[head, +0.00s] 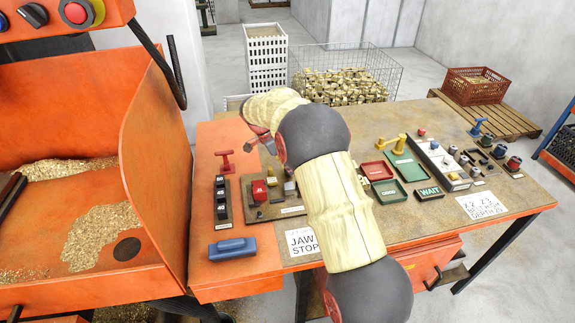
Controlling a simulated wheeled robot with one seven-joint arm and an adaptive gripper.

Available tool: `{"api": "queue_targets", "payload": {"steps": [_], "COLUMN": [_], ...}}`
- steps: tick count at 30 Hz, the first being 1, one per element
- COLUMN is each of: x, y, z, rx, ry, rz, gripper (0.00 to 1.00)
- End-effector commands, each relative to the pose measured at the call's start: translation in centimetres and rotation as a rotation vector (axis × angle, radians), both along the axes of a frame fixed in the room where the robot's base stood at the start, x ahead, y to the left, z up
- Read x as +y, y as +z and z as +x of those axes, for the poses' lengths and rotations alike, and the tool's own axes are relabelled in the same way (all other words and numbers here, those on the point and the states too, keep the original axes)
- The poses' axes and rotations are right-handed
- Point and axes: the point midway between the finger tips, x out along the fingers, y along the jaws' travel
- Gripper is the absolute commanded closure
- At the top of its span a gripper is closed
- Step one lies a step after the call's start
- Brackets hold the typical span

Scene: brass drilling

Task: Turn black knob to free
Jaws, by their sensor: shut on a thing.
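My arm reaches from the bottom over the orange and brown bench. My gripper (264,143) shows only in part, beyond the dark ball joint and above the left-hand control boards. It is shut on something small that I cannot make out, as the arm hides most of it. A board with several black knob-like parts (221,191) lies left of it. A second board (250,212) carries a red block (259,191) and grey and yellow parts. Which part is the black knob, and where "free" is marked, I cannot tell.
A blue block (232,248) lies at the bench's front left. A red T-handle (225,162) stands behind the boards. Green trays (391,192), a WAIT sign (429,193) and a grey box (443,170) are on the right. The orange machine (158,150) walls off the left.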

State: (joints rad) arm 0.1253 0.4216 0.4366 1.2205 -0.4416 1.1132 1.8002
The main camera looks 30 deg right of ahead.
Motion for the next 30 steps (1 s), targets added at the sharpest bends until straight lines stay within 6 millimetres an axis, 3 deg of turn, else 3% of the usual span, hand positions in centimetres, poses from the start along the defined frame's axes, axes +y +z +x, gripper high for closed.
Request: {"api": "queue_targets", "payload": {"steps": [9, 26, 27, 30], "x": [0.07, 0.08, 0.08, 0.06], "y": [-0.03, -0.09, -0.09, -0.08], "z": [0.09, 0.11, 0.11, 0.11], "rx": [0.0, -0.001, -0.001, 0.0], "ry": [-0.124, -0.149, -0.149, -0.148], "rz": [0.002, 0.002, 0.002, 0.002], "gripper": [1.0, 1.0, 0.74, 0.68]}}
